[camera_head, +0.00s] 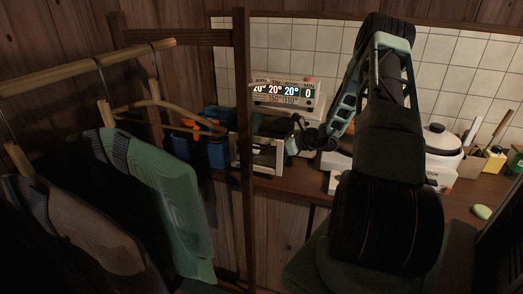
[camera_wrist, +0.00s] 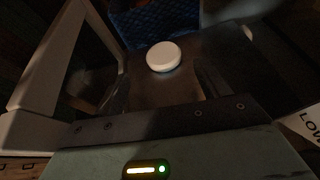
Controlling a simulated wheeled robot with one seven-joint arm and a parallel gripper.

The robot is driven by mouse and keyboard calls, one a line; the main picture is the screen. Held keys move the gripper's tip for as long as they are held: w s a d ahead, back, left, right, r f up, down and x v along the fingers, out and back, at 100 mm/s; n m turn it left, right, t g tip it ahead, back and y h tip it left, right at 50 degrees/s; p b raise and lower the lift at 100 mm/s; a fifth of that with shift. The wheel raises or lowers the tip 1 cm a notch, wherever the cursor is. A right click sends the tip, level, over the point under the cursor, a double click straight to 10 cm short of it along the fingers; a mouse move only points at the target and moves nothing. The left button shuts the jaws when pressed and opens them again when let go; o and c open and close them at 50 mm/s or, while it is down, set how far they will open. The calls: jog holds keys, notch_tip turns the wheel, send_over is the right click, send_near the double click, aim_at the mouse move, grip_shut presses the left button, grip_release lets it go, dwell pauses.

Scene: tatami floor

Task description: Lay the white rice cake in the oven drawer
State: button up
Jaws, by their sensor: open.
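The white rice cake (camera_wrist: 163,56) is a round, flat disc lying on a dark, flat surface in the wrist view. I cannot tell for sure if that surface is the oven drawer's floor. I cannot make the cake out in the head view. The oven (camera_head: 285,93) is a white box with a lit display on the counter. A pale, open frame (camera_head: 266,156), perhaps its drawer, stands out below it. My gripper (camera_head: 303,138) is open just right of this frame. In the wrist view the cake lies beyond my gripper's body, with nothing visibly touching it.
A clothes rack with hanging garments (camera_head: 155,190) and a dark post fill the left foreground. A blue basket (camera_head: 216,152) stands left of the oven. A white cooker (camera_head: 441,140) and a pale green oval (camera_head: 481,212) are on the counter (camera_head: 458,204) at right.

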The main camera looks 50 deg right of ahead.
jog(key=v, duration=0.6)
jog(key=shift+b, duration=0.35)
jog(key=shift+s, duration=0.15)
